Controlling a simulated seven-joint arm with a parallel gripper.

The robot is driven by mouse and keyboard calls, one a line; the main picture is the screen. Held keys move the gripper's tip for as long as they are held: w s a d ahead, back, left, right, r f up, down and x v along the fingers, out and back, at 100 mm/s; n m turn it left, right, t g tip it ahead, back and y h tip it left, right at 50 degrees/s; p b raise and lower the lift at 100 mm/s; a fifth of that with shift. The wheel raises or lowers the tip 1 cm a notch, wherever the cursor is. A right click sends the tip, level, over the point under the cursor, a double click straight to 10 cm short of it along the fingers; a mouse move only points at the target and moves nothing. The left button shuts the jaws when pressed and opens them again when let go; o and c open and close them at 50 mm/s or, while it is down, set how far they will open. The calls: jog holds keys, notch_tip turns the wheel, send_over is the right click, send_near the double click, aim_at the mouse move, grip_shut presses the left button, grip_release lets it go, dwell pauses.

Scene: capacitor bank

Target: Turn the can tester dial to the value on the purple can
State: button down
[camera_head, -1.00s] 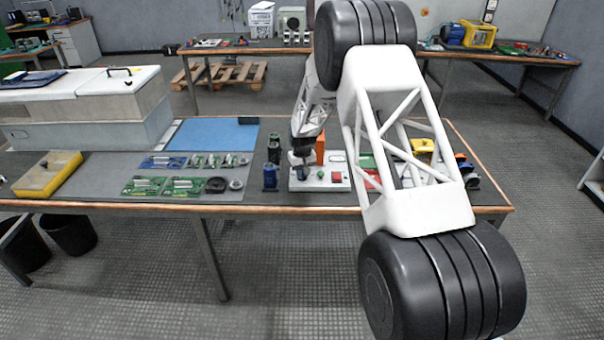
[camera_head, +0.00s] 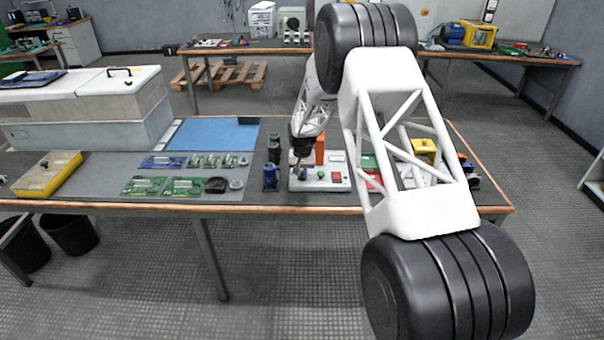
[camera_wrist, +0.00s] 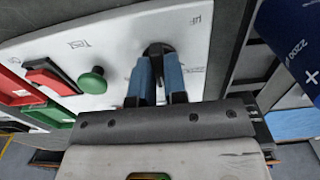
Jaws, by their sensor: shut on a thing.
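The can tester is a white panel (camera_head: 310,185) on the front table, also filling much of the wrist view (camera_wrist: 117,55). Its black dial (camera_wrist: 158,48) sits near the panel's "µF" mark. My gripper (camera_wrist: 162,75) has its two blue fingers at either side of the dial and is shut on it. The fingers partly hide the dial, and I cannot read its setting. A dark blue can (camera_wrist: 295,40) with "2200" and a plus sign shows at the right of the wrist view. A blue can (camera_head: 270,177) stands left of the tester. I cannot make out a clearly purple can.
The tester carries a green knob (camera_wrist: 92,80) and a red rocker (camera_wrist: 52,77). Green circuit boards (camera_head: 165,186) and a blue mat (camera_head: 212,133) lie to the left. A dark can (camera_head: 274,148) stands behind the blue can. My arm hides part of the table's right side.

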aim_at(302, 174)
jog(key=c, duration=1.2)
grip_release()
jog(key=shift+o, duration=0.2)
jog(key=shift+r, duration=0.15)
jog(key=shift+r, duration=3.8)
